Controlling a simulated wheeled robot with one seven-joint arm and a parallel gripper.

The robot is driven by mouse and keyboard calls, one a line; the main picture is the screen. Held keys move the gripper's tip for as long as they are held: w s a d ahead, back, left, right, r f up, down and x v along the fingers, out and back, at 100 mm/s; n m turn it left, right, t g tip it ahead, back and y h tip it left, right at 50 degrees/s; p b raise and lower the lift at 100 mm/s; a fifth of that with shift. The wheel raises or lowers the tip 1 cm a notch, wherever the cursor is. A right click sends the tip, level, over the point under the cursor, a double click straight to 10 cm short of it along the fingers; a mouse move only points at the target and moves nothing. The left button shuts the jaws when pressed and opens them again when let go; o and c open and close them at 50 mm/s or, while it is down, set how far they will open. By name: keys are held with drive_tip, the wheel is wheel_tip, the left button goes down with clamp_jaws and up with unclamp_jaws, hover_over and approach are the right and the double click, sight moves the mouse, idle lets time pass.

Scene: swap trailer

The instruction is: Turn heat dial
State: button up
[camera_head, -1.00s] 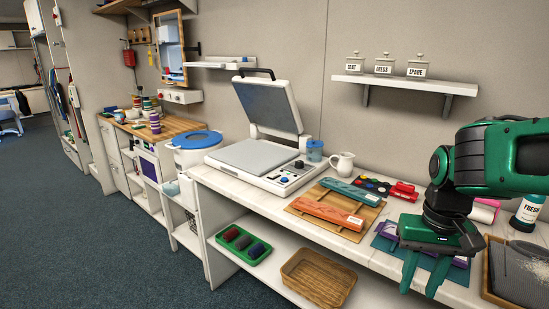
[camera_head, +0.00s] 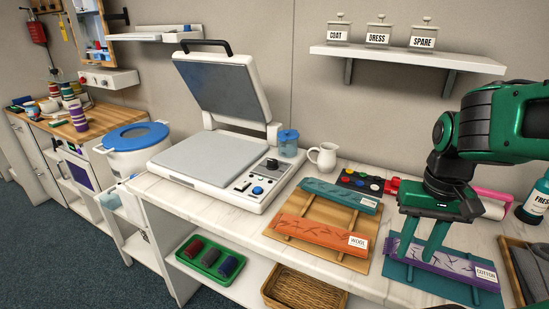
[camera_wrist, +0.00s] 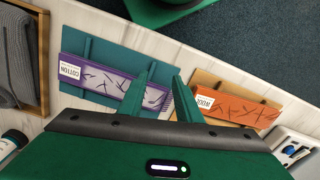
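The white heat press (camera_head: 215,160) stands on the counter with its grey lid raised. Its front-right control panel carries a black dial (camera_head: 272,164), a blue round knob (camera_head: 257,190) and small switches. I cannot read any dial markings. In the wrist view, part of the panel (camera_wrist: 290,148) shows at the lower right edge. My gripper (camera_head: 416,256) points down over the purple cotton roll, right of the press and well apart from its dials. Its fingers are parted with nothing between them, as the wrist view also shows (camera_wrist: 160,84).
An orange wool roll (camera_head: 320,234) and a teal roll (camera_head: 340,196) lie on a wooden board between my gripper and the press. The purple cotton roll (camera_head: 450,264) lies on a teal mat. A shelf (camera_head: 405,58) hangs above.

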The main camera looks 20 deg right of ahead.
drive_tip(key=shift+o, duration=0.4)
drive_tip(key=o, duration=0.4)
drive_tip(key=shift+s+r, duration=0.2)
drive_tip(key=shift+s, duration=0.05)
wheel_tip(320, 180, up, 7)
drive_tip(key=n+t, duration=0.5)
drive_tip(key=n, duration=0.1)
hover_over(273, 161)
drive_tip(key=s, duration=0.4)
drive_tip(key=x, duration=0.9)
drive_tip(key=shift+f, duration=0.45)
